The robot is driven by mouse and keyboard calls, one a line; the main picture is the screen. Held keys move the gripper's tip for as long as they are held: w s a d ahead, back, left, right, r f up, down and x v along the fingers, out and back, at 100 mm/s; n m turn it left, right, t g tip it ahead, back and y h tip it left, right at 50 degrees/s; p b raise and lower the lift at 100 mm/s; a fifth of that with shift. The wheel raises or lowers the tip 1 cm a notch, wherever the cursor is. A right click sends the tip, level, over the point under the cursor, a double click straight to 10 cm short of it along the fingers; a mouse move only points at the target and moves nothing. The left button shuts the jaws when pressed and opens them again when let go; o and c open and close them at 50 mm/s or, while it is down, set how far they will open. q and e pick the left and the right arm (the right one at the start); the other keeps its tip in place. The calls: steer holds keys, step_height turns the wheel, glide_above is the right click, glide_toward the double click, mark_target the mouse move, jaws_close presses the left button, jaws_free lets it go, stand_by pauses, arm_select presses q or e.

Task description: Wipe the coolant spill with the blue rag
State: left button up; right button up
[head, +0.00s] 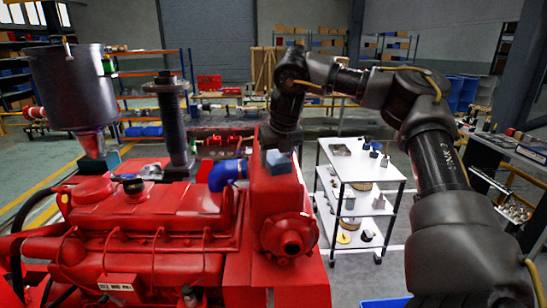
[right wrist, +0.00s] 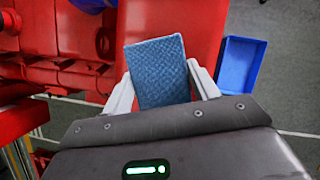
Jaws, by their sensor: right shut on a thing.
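My right gripper (head: 278,150) hangs over the top of the red housing at the end of the engine (head: 150,225). It is shut on the blue rag (right wrist: 158,72), which fills the space between its pale fingers in the right wrist view. In the head view the rag (head: 279,162) is a small grey-blue block on or just above the red top; I cannot tell whether it touches. I cannot make out a coolant spill in either view; the rag and gripper cover part of the red surface. My left gripper is not in view.
A blue elbow hose (head: 228,173) stands left of the gripper. A white cart (head: 365,170) with small parts is right of the engine. A dark funnel-shaped vessel (head: 68,85) rises at the left. A blue bin (right wrist: 241,68) is on the floor beside the red housing.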

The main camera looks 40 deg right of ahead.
steer(key=shift+a+r, duration=0.1)
steer(key=shift+w+r, duration=0.1)
steer(key=shift+r, duration=2.85)
steer(key=shift+r, duration=0.1)
steer(key=shift+r, duration=1.4)
